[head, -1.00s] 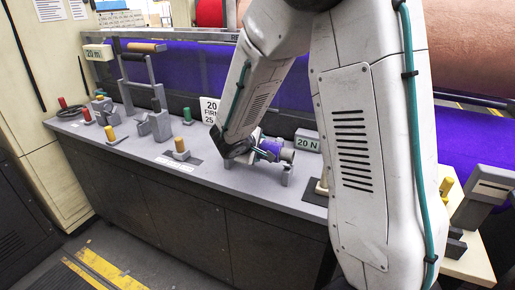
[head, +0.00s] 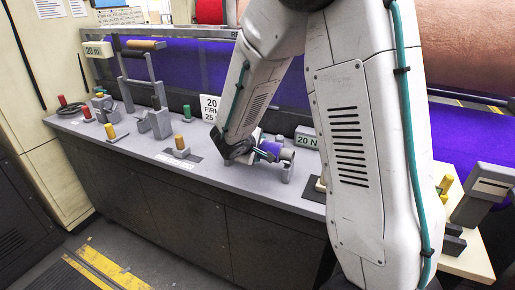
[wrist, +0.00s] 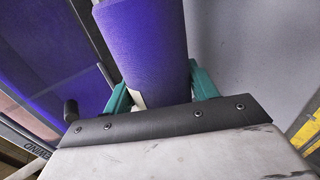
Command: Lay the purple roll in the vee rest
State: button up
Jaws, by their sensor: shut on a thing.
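The purple roll (head: 270,147) is low over the grey bench top in the head view. In the wrist view the purple roll (wrist: 146,42) runs up between the green fingers of my gripper (wrist: 162,84), which is shut on it. In the head view my gripper (head: 257,152) comes at the roll from the left, and my arm hides part of it. The grey vee rest (head: 287,172) stands at the roll's right end. I cannot tell whether the roll touches its notch. Its left part is hidden behind my gripper.
A "20 N" block (head: 306,138) stands just behind the roll. A grey stand (head: 150,120) is farther left. The bench front edge has clear room.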

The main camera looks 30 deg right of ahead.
dwell(0.4)
jog(key=o, duration=1.4)
jog(key=shift+c, duration=0.2)
jog(key=v, duration=0.7)
jog(key=shift+s+a+r, duration=0.15)
jog(key=shift+s+a, duration=0.05)
jog(key=shift+a, duration=0.1)
